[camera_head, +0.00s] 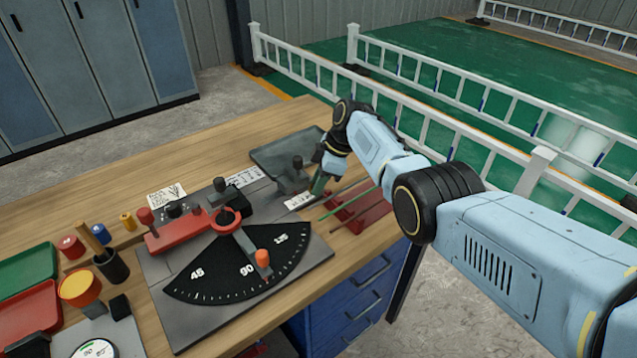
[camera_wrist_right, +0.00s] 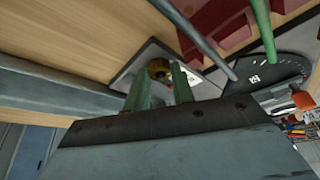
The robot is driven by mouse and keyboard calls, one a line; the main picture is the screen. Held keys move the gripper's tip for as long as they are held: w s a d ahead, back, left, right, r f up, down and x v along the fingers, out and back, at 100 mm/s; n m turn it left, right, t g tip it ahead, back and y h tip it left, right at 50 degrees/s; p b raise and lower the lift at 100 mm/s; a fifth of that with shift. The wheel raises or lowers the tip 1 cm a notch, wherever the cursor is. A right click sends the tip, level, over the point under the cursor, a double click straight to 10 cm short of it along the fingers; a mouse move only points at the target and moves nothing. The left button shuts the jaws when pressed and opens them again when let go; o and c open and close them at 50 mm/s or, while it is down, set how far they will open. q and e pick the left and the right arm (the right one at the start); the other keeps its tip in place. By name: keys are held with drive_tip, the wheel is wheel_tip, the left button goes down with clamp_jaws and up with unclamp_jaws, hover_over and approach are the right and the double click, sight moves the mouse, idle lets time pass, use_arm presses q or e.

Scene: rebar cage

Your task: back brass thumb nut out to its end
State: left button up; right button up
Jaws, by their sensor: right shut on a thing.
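The brass thumb nut (camera_wrist_right: 159,69) shows in the right wrist view as a small round brass piece between the tips of my right gripper's green fingers. My right gripper (camera_wrist_right: 160,82) is shut on it, close to a grey plate. In the head view the right gripper (camera_head: 319,184) points down at the bench's right side, beside the white label strip; the nut is hidden there behind the gripper. My left gripper is not in view.
The bending plate with its black angle dial (camera_head: 236,268) and red arm (camera_head: 180,235) lies left of the gripper. A red rack (camera_head: 362,210) with green and grey rods is close on the right. A grey tray (camera_head: 280,155) sits behind. Blue drawers (camera_head: 365,285) are below.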

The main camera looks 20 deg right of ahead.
drive_tip(key=o, duration=0.7)
drive_tip(key=p+v, duration=0.2)
drive_tip(key=v, duration=0.3)
drive_tip(key=w+p+v, duration=0.1)
drive_tip(key=v, duration=0.7)
drive_tip(key=shift+s+r, duration=0.2)
drive_tip(key=shift+s, duration=0.35)
